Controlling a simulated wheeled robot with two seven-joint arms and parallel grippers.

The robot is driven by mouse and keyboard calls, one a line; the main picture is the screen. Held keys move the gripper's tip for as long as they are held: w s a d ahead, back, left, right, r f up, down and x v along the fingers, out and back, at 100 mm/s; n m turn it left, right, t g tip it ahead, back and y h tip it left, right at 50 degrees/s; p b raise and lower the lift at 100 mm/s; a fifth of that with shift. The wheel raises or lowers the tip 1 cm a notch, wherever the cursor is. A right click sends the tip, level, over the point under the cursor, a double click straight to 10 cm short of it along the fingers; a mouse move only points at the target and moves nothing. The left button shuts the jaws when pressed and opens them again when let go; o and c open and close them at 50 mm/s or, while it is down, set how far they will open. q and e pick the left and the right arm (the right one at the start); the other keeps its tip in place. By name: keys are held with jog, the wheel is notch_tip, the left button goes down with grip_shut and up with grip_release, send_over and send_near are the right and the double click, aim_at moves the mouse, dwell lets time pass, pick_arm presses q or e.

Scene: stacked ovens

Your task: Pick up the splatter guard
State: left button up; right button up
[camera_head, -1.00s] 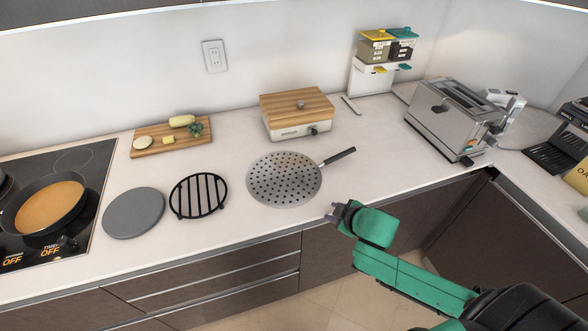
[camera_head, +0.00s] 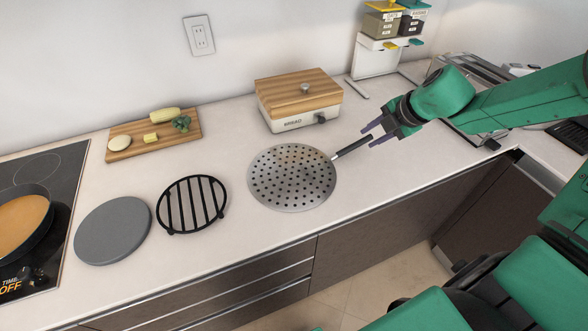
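The splatter guard (camera_head: 291,177) is a round, perforated metal disc with a dark handle (camera_head: 352,147) pointing to the upper right. It lies flat on the counter in the head view. My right gripper (camera_head: 371,135) is at the handle's far end. Its two purple-grey fingers are apart, one appearing on each side of the handle tip. I cannot tell whether they touch it. My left gripper is not in view.
A black round trivet (camera_head: 191,205) and a grey disc (camera_head: 113,230) lie left of the guard. A bread box (camera_head: 298,103) stands behind it. A cutting board (camera_head: 154,135) with food is at the back left, and a cooktop with a pan (camera_head: 22,222) at the far left.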

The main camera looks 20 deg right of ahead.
aim_at(348, 149)
jog(key=x, duration=0.5)
jog(key=shift+d, duration=0.2)
jog(key=x, duration=0.2)
jog(key=shift+w+a+f, duration=0.25)
jog(key=shift+f, duration=0.05)
jog(key=x, duration=0.3)
jog(key=shift+f, duration=0.25)
jog(key=shift+w, duration=0.2)
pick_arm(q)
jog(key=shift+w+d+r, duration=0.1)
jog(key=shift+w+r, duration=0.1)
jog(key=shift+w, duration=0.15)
pick_arm(e)
jog(key=shift+a, duration=0.1)
grip_shut()
